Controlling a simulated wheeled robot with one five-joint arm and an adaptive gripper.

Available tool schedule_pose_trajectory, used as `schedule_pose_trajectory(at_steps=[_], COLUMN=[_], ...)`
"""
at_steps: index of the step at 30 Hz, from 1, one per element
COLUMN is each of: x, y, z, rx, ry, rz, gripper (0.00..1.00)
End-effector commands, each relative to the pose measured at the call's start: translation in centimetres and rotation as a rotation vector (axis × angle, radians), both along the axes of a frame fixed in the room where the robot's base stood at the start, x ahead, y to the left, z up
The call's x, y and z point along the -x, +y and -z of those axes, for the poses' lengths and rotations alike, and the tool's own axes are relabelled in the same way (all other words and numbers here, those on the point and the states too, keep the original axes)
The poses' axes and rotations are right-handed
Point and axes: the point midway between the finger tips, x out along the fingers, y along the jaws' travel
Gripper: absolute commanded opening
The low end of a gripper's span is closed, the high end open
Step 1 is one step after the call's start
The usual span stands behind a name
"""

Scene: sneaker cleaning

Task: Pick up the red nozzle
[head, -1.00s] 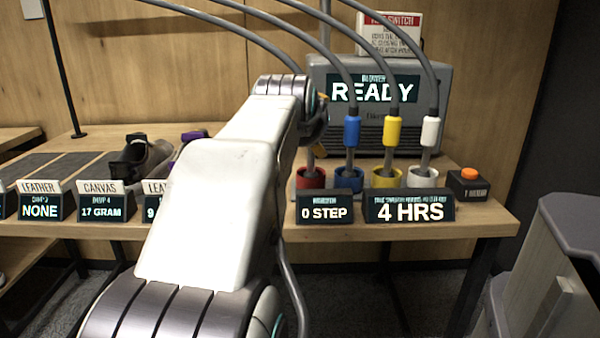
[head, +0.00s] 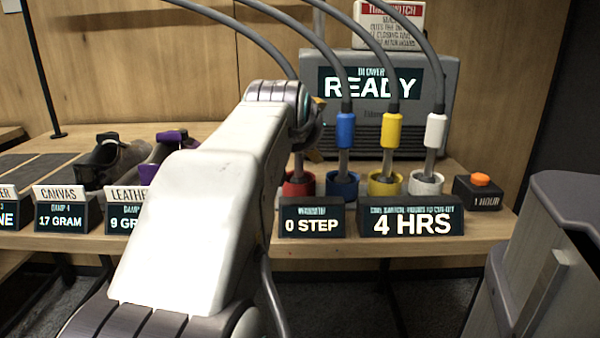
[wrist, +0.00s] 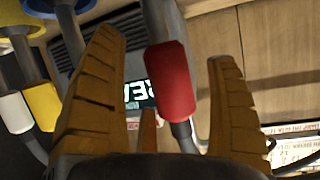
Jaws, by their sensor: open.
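The red nozzle (wrist: 170,82) is in the middle of the wrist view, on a grey hose, between the two yellow-orange fingers of my gripper (wrist: 165,50). The fingers stand apart on either side of it, with visible gaps, and are not closed on it. In the head view my arm hides the red nozzle and nearly all of my gripper. The red holder (head: 298,187) shows partly beside my arm on the table.
Blue (head: 345,130), yellow (head: 392,130) and white (head: 435,131) nozzles stand upright in matching holders to the right. The blower (head: 462,95) is behind them. A box with an orange button (head: 480,180), label stands and shoes share the table (head: 480,225).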

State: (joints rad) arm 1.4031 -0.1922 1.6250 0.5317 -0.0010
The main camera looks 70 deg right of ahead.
Motion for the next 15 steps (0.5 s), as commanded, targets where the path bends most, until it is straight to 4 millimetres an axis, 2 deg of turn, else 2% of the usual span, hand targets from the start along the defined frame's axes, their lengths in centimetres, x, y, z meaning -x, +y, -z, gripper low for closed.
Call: schedule_pose_trajectory(at_steps=[6, 15], x=[0.03, 0.01], y=[0.03, 0.02], z=[-0.08, -0.07], rx=[0.001, 0.001], ry=[0.000, 0.000], rz=[0.000, 0.000], gripper=[0.80, 0.54])
